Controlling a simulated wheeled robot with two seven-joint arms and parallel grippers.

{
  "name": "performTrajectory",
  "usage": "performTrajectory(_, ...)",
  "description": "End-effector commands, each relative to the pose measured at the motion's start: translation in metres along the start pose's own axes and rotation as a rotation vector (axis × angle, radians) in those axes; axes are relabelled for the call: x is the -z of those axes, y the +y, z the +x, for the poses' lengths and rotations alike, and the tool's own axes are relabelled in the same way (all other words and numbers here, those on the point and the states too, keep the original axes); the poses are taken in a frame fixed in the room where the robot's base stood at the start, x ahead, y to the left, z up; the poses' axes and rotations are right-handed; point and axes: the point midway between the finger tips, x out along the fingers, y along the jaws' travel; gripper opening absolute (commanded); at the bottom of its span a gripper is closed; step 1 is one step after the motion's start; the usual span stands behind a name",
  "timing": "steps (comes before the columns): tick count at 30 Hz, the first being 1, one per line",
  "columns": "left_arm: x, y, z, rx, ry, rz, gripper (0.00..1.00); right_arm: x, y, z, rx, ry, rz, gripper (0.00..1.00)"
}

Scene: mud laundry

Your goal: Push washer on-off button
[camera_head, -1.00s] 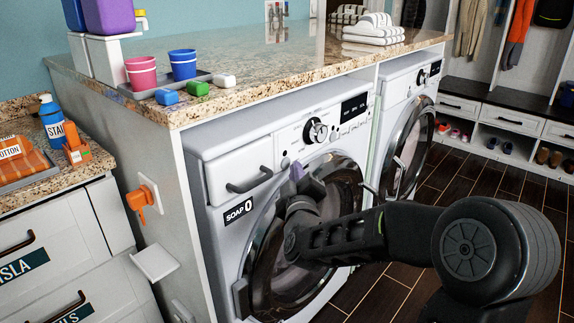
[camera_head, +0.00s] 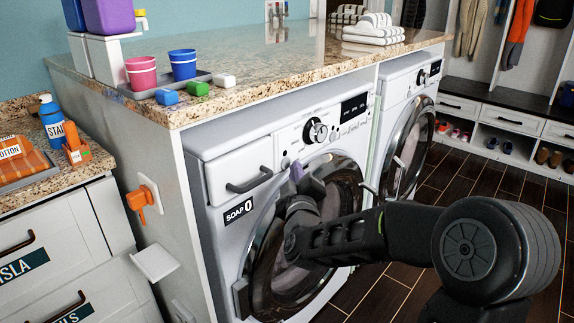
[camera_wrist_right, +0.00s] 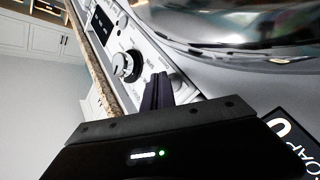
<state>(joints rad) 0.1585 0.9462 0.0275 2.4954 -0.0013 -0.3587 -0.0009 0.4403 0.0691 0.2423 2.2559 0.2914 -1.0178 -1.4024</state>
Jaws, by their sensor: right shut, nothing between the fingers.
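The white front-load washer (camera_head: 222,172) stands under the granite counter, with a dark round door below its control panel. The panel has a knob (camera_head: 315,130), a dark display (camera_head: 353,107) and a small round button (camera_head: 285,163) left of and below the knob. My right gripper (camera_head: 296,172) is shut and empty, its purplish fingertips close in front of the panel beside that button. In the right wrist view the shut fingers (camera_wrist_right: 157,92) point at the panel, next to the knob (camera_wrist_right: 127,66). I cannot tell whether they touch. My left gripper is out of view.
A second front-load machine (camera_head: 398,95) stands to the right. The washer's drawer handle (camera_head: 249,180) is left of my fingertips. Dark floor (camera_head: 480,180) is clear at the right.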

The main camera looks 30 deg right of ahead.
Motion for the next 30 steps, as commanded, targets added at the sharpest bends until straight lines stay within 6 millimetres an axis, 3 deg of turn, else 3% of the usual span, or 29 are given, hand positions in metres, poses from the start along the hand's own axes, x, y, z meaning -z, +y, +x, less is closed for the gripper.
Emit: performTrajectory(30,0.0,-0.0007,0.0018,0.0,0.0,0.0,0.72,0.0054,-0.0053,0.0072,0.0,0.0,0.0,0.0)
